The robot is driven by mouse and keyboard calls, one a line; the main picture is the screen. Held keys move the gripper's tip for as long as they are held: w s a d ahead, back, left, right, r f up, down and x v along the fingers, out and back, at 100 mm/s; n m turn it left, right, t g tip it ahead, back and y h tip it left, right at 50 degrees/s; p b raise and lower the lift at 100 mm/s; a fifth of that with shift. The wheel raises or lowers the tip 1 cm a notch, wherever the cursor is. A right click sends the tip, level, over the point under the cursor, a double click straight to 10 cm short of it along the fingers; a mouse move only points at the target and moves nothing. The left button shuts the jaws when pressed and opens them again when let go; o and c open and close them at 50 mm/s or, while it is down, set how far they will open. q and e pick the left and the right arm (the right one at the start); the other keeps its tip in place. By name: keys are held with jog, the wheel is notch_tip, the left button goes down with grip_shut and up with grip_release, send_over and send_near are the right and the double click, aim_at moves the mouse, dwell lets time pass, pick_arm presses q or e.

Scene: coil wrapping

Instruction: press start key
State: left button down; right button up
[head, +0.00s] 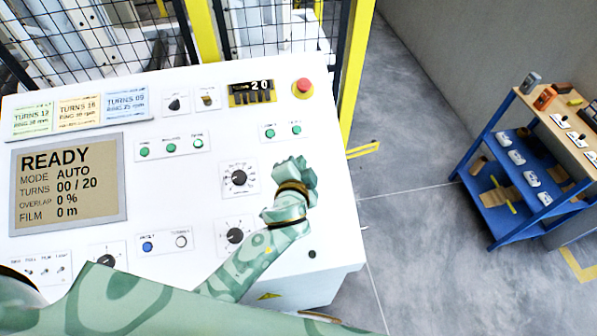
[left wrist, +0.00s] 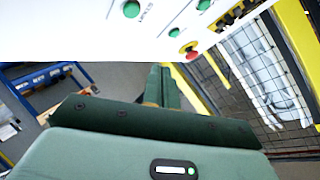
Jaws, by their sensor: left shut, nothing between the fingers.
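The white control panel (head: 80,240) slopes across the head view. Two green keys, a left one (head: 270,133) and a right one (head: 296,129), sit at its upper right; their labels are too small to read. My left gripper (head: 296,166) is shut and empty, just below the pair of green keys and right of a black knob (head: 239,178). I cannot tell whether it touches the panel. The left wrist view shows a green key (left wrist: 131,9) at the top. My right gripper is not in view.
The screen (head: 68,185) reads READY, AUTO, turns 00 / 20. A mesh fence (head: 275,28) stands behind. A blue shelf cart (head: 520,170) stands right, across open floor.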

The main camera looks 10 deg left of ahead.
pick_arm(q)
jog(key=f+b, duration=0.1)
jog(key=w+f+b, duration=0.1)
jog(key=f, duration=0.1)
jog(key=f+b, duration=0.2)
jog(key=shift+w+a, duration=0.4)
jog(key=shift+w+a+f+b, duration=0.1)
jog(key=shift+w+f+b, duration=0.2)
jog(key=shift+f+b, duration=0.25)
jog(key=shift+f, duration=0.15)
dwell(1.0)
jog(key=shift+w+a+f, duration=0.1)
jog(key=shift+w+f, duration=0.1)
jog(key=shift+f, duration=0.05)
